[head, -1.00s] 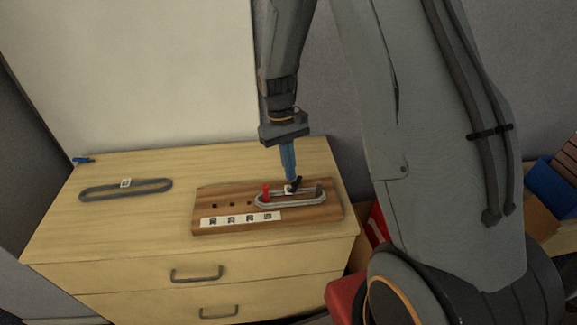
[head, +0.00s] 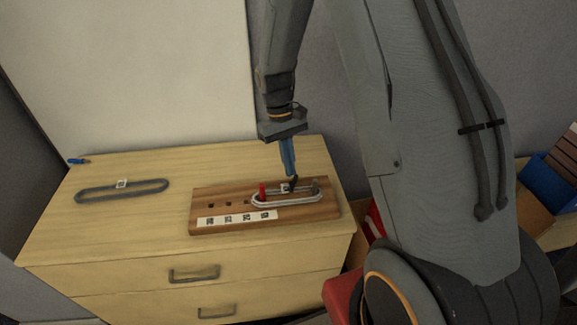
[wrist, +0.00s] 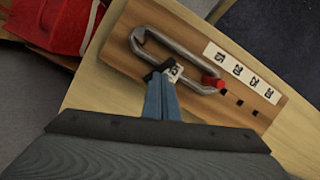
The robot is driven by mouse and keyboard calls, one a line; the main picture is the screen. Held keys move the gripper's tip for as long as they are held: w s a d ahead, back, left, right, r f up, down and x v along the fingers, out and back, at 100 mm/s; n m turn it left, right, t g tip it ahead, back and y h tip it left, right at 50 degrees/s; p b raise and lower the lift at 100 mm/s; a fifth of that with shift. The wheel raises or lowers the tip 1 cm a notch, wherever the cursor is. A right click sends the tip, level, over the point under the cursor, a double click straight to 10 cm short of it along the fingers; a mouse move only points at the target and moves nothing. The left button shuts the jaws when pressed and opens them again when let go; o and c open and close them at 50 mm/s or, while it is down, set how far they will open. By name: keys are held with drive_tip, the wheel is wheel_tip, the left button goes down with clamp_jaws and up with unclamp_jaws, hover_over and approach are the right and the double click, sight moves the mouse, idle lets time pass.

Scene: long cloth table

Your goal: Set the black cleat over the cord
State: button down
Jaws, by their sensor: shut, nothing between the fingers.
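A wooden board (head: 222,195) lies on the chest top. A grey cord loop (head: 275,203) runs around a red peg (head: 262,192) and a grey peg (head: 316,185); it also shows in the wrist view (wrist: 185,50). A small black piece, seemingly the black cleat (head: 293,184), is at the loop near its far side, right by my fingertips; it also shows in the wrist view (wrist: 157,70). I cannot tell whether it sits over the cord. My gripper (head: 289,174) points down with its blue fingers shut and empty. The fingers partly hide a white marker tag (head: 285,188).
Another grey loop (head: 95,194) with a tag lies on the left of the chest top (head: 130,225). A blue item (head: 78,161) is at the far left corner. The board's left half has several dark holes and a white label strip (head: 238,218). A red box (wrist: 50,22) is beside the chest.

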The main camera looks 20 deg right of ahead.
drive_tip(key=b+v, duration=0.2)
drive_tip(key=v, duration=0.6)
drive_tip(key=shift+s, duration=0.15)
